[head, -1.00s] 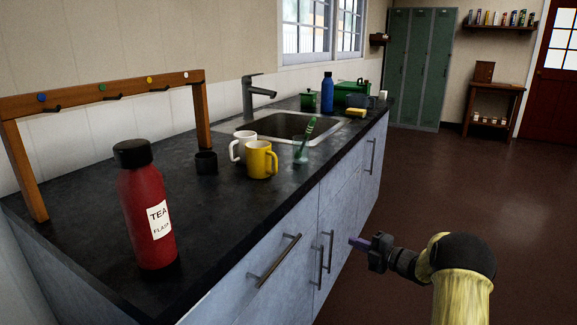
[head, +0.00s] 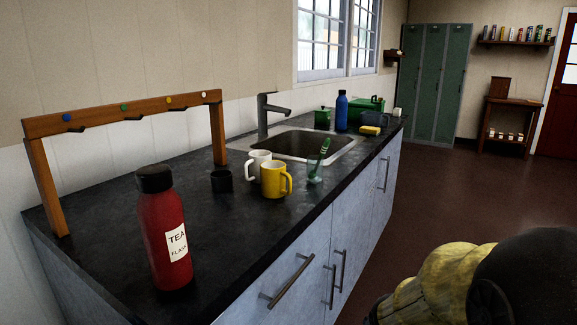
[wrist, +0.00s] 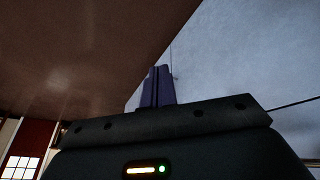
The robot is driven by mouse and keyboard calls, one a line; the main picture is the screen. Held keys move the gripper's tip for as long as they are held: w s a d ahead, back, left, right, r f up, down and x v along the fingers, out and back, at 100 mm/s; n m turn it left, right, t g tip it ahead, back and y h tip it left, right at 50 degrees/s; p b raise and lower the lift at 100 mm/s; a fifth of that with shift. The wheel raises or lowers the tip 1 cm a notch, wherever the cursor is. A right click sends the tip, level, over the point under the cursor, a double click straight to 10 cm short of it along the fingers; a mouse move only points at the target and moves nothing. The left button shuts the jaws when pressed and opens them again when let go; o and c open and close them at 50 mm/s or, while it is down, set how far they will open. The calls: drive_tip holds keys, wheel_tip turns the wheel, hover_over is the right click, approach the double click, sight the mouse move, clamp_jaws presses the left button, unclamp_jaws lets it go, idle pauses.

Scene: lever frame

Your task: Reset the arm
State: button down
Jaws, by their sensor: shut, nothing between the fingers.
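My gripper (wrist: 158,84) shows in the wrist view with its two purple fingers together and nothing between them. Blue-grey cabinet fronts fill the right of that view behind it. In the head view my arm is at the lower right corner, off the counter's front side, and the gripper itself is out of that picture.
The dark counter (head: 135,210) holds a red tea flask (head: 167,235), a white mug (head: 258,163), a yellow mug (head: 273,180), a black cup (head: 222,181) and a wooden hook rack (head: 130,107). Behind them are the sink (head: 290,144) and a blue bottle (head: 341,110). Open floor (head: 450,200) lies right.

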drive_tip(key=s+a+m+g, duration=0.2)
drive_tip(key=s, duration=0.5)
drive_tip(key=w+p+v, duration=0.2)
drive_tip(key=p+v, duration=1)
drive_tip(key=w+r+p+v, duration=0.1)
drive_tip(key=w+p+v, duration=0.2)
drive_tip(key=p+v, duration=0.9)
drive_tip(key=w+d+r+p+v, duration=0.1)
drive_tip(key=w+p+v, duration=0.2)
drive_tip(key=p+v, duration=0.9)
drive_tip(key=shift+r+p, duration=0.2)
drive_tip(key=shift+p, duration=0.9)
